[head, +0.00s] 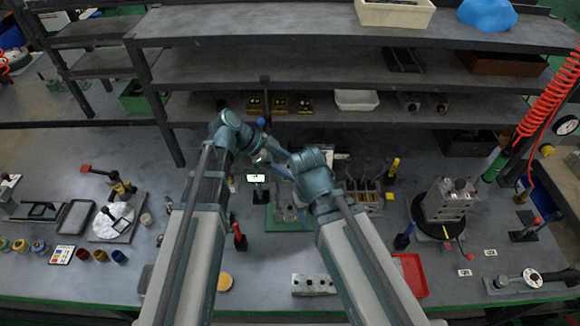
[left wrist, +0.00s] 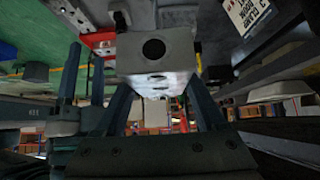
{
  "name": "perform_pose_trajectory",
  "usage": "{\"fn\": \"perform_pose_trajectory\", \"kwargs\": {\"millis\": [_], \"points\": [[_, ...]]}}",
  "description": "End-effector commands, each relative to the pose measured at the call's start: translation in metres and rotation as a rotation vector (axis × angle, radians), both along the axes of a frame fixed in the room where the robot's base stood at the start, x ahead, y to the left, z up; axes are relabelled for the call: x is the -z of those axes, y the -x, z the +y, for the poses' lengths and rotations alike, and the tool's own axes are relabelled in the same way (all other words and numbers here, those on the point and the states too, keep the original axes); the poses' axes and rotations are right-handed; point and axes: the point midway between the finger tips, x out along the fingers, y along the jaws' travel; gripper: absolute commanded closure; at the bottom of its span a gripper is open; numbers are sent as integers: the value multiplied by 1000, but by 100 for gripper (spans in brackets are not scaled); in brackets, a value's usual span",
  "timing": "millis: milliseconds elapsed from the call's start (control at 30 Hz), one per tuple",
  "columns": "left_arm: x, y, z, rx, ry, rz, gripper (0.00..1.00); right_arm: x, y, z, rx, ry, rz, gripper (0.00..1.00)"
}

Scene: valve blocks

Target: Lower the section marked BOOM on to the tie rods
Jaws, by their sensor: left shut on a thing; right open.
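In the left wrist view, my left gripper (left wrist: 160,95) is shut on a grey metal block (left wrist: 155,52). In the head view, a green base (head: 284,224) with metal parts stands at the centre, partly hidden by my arms; tie rods are not clear there.
A grey block assembly (head: 445,203) stands on a round black plate at the right. Another metal block (head: 313,285) lies near the front edge, beside a red tray (head: 411,274). A rack with several slots (head: 362,190) stands behind. Shelves (head: 340,105) overhang the back of the bench.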

Motion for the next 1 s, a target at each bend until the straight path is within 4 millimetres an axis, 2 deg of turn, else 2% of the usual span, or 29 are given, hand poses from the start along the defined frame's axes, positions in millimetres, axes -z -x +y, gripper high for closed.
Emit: {"fn": "perform_pose_trajectory", "kwargs": {"millis": [33, 300, 1000], "points": [[9, 0, 0, 0, 1, 0, 100, 10, 0, 0, 0, 0, 0, 50], [29, 0, 0, 0, 1, 0, 100, 29, 0, 0, 1, 0, 0, 50], [31, 0, 0, 0, 1, 0, 100, 31, 0, 0, 1, 0, 0, 50]]}}
